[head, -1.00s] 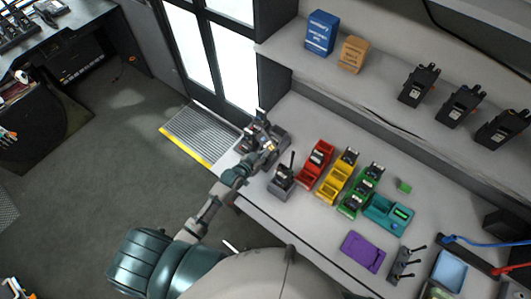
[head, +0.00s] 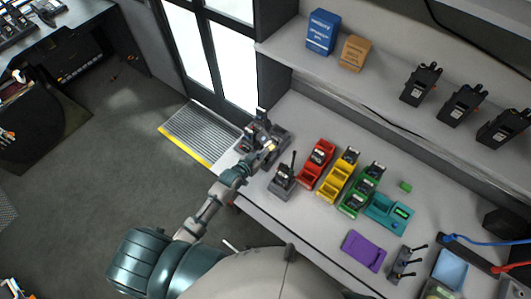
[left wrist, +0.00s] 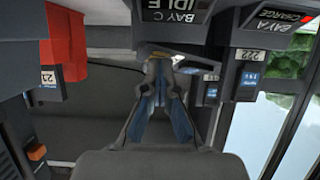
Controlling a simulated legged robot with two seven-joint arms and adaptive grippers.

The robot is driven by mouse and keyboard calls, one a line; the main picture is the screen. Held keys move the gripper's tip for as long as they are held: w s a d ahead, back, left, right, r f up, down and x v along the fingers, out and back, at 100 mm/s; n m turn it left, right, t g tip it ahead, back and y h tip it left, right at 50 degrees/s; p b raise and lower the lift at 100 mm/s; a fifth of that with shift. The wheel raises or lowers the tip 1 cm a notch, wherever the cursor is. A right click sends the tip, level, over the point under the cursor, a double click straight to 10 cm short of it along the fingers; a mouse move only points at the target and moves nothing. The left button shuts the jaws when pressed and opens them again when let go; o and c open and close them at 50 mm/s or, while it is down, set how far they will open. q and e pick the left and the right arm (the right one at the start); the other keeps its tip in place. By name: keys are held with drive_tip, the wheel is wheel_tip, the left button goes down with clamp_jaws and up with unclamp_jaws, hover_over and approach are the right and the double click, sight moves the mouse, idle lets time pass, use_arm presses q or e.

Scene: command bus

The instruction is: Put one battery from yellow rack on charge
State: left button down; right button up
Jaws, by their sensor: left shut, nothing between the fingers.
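The yellow rack (head: 329,190) stands mid-bench between the red and green racks. A dark battery (head: 350,157) sits in its far end, and its near part looks empty. The dark charger (head: 279,133) is at the bench's left end by the door. My left gripper (head: 269,147) is at the charger's near side. In the left wrist view the left gripper (left wrist: 162,82) is shut and empty below a panel reading BAY C IDLE (left wrist: 175,15). A BAY A CHARGE panel (left wrist: 280,20) is at right, with a labelled battery (left wrist: 247,82) below it. My right gripper is not in view.
A radio (head: 282,181) stands on the bench close to my left gripper. The red rack (head: 309,174), green rack (head: 347,207), teal device (head: 381,214) and purple tray (head: 363,251) are further right. Several radios stand on the shelf above.

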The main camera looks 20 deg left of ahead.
use_arm(q)
drive_tip(key=c, duration=1.8)
unclamp_jaws()
drive_tip(key=shift+a, duration=0.4)
drive_tip(key=o, duration=0.4)
drive_tip(key=shift+a+f, duration=0.15)
drive_tip(key=shift+a, duration=0.45)
drive_tip(key=shift+s+d, duration=0.1)
drive_tip(key=shift+d, duration=0.05)
drive_tip(key=shift+s+d+r, duration=0.15)
drive_tip(key=shift+s+r, duration=0.05)
drive_tip(key=shift+s, duration=0.15)
drive_tip(key=v, duration=1.1)
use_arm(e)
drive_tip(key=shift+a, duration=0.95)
